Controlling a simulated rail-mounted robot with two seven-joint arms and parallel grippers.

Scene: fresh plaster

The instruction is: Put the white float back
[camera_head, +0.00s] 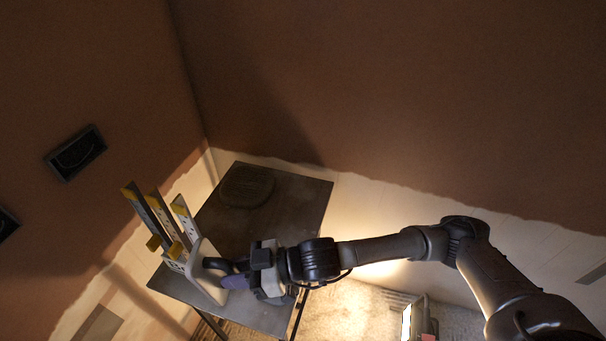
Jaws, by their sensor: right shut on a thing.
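The white float (206,275) is a pale flat board standing steeply on edge at the left side of the dark table. Its dark handle (216,264) faces right, toward my right gripper (236,275). My right gripper is shut on the float, at the handle side. Its fingers and the grip overlap, so the exact contact is hard to see. Just left of the float, several long grey tools with yellow ends (155,215) stand tilted, close to it. I cannot tell whether the float touches them or the table. My left gripper is not in view.
The dark table (290,200) has a faint round dark shape (246,186) at its back and is otherwise mostly bare. Brown plastered walls meet in a corner behind it. A lit work lamp (408,322) stands on the floor at the lower right.

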